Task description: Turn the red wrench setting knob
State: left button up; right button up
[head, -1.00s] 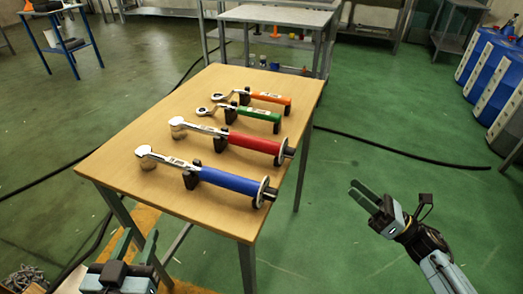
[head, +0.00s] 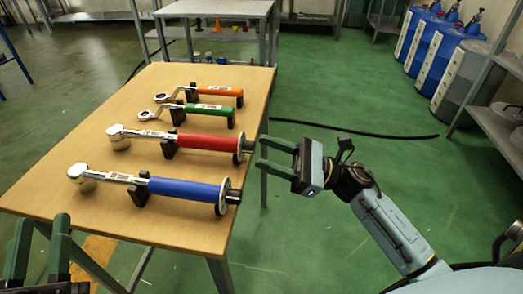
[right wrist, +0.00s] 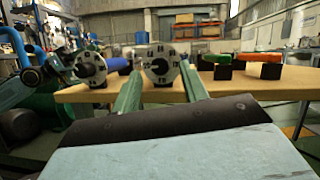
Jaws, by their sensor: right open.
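The red wrench (head: 205,142) lies on supports on the wooden table (head: 120,215), its handle end facing right. Its setting knob (head: 250,147) is a dark piece beyond a round disc at that end. In the right wrist view the red wrench's marked dial (right wrist: 158,66) faces me, between the finger lines; its shaft is hidden behind it. My right gripper (head: 261,151) is open just right of the knob, fingers pointing at it. In the right wrist view the gripper (right wrist: 161,68) shows nothing clearly held. My left gripper (head: 43,218) is open and empty at the lower left.
The blue wrench (head: 184,190) lies in front of the red one, its dial (right wrist: 90,68) left in the right wrist view. The green wrench (head: 210,109) and orange wrench (head: 220,91) lie behind. Blue containers (head: 425,45) stand far right. Open floor lies right of the table.

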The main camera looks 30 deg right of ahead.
aim_at(249, 147)
jog(key=shift+x, duration=1.1)
grip_shut()
